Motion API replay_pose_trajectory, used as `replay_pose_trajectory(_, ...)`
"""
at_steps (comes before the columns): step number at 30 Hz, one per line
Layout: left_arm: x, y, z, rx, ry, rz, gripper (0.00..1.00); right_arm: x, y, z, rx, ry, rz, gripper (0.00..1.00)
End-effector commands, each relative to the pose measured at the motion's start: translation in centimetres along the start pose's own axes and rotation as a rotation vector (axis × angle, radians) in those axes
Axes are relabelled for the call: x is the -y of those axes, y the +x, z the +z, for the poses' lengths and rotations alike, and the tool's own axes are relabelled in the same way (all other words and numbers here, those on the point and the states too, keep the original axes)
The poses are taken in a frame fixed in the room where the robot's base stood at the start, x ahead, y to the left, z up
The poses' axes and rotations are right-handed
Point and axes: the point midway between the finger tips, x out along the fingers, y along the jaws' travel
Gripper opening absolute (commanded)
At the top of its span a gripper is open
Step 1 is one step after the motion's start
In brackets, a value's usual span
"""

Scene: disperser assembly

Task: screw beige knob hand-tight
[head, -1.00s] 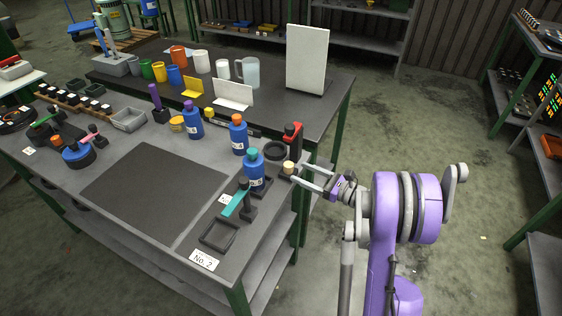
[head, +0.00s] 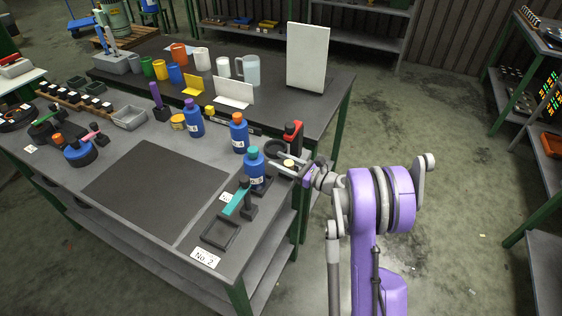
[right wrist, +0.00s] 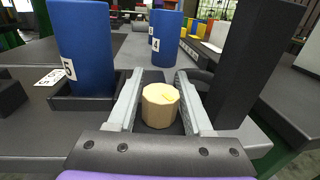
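The beige knob (head: 289,163) stands near the right edge of the table, beside a blue bottle with a teal cap. It also shows in the right wrist view (right wrist: 160,106), upright and faceted, with a small raised mark on top. My right gripper (head: 287,162) reaches in from the right at knob height. In the right wrist view its fingers (right wrist: 160,88) lie one on each side of the knob, with narrow gaps that look like no firm contact. What the knob sits on is mostly hidden. My left gripper is out of view.
A blue bottle (right wrist: 80,48) in a dark holder stands close left of the fingers, and a dark post (right wrist: 248,65) close right. A red-topped black holder (head: 293,137) and more blue bottles (head: 194,122) stand behind. The dark mat (head: 155,188) is clear.

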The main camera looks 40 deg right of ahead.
Motion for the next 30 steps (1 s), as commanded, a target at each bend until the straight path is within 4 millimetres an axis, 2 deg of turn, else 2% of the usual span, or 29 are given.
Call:
replay_pose_trajectory(1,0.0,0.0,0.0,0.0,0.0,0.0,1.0,0.0,0.0,0.0,0.0,0.0,0.0,0.4)
replay_pose_trajectory(6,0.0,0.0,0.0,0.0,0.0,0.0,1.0,0.0,0.0,0.0,0.0,0.0,0.0,0.09)
replay_pose_trajectory(8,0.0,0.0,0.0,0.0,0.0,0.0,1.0,0.0,0.0,0.0,0.0,0.0,0.0,0.0)
replay_pose_trajectory(15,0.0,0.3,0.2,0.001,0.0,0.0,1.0,0.0,0.0,-0.1,0.001,0.0,-0.03,0.0)
replay_pose_trajectory(24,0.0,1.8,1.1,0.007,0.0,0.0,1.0,0.6,0.0,-0.1,0.002,0.0,-0.286,0.0)
replay_pose_trajectory(30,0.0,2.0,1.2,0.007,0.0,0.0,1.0,1.0,-0.2,0.0,0.001,0.001,-0.385,0.0)
